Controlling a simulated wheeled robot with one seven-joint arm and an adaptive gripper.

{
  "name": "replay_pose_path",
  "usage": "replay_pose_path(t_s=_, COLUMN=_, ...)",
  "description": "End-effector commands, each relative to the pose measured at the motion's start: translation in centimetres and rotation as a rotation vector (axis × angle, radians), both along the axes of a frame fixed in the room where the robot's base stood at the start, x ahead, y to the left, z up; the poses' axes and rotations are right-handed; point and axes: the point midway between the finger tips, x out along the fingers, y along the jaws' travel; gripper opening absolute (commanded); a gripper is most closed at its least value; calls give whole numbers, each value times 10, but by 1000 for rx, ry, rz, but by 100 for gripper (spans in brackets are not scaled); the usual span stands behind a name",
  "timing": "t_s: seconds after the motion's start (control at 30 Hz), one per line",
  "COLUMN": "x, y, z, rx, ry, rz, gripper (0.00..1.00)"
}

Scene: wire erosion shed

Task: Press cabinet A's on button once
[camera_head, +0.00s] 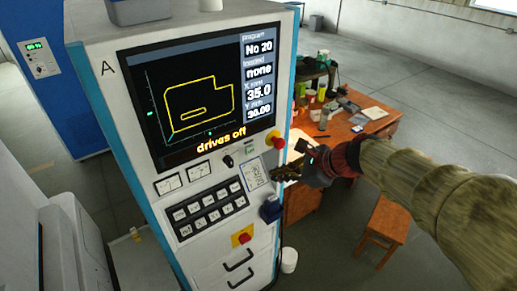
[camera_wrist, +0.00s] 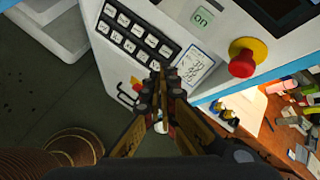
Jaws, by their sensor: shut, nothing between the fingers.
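Cabinet A (camera_head: 93,62) is white with blue edges and bears the letter A at its upper left. Its dark screen (camera_head: 195,95) shows a yellow outline and reads "drives off". A small pale-green square marked "on" (camera_wrist: 203,17) shows in the wrist view; it appears small in the head view (camera_head: 250,151). My gripper (camera_head: 277,174) is shut and empty, at the right of the panel, below and right of the "on" square. In the wrist view its fingertips (camera_wrist: 165,76) overlap the area between the black keypad and a written card. I cannot tell whether they touch the panel.
A red mushroom button (camera_head: 276,140) on yellow sits close to the "on" square. A black keypad (camera_head: 209,208), a written card (camera_head: 254,173) and a lower red knob (camera_head: 242,236) are also on the panel. A cluttered wooden table (camera_head: 384,125) stands behind.

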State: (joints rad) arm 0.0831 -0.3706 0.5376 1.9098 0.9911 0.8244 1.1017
Motion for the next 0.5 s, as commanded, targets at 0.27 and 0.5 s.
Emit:
replay_pose_path(t_s=0.27, x=0, y=0, z=0, rx=42, ry=52, rz=-66, gripper=0)
replay_pose_path(t_s=0.5, x=0, y=0, z=0, rx=41, ry=52, rz=-64, gripper=0)
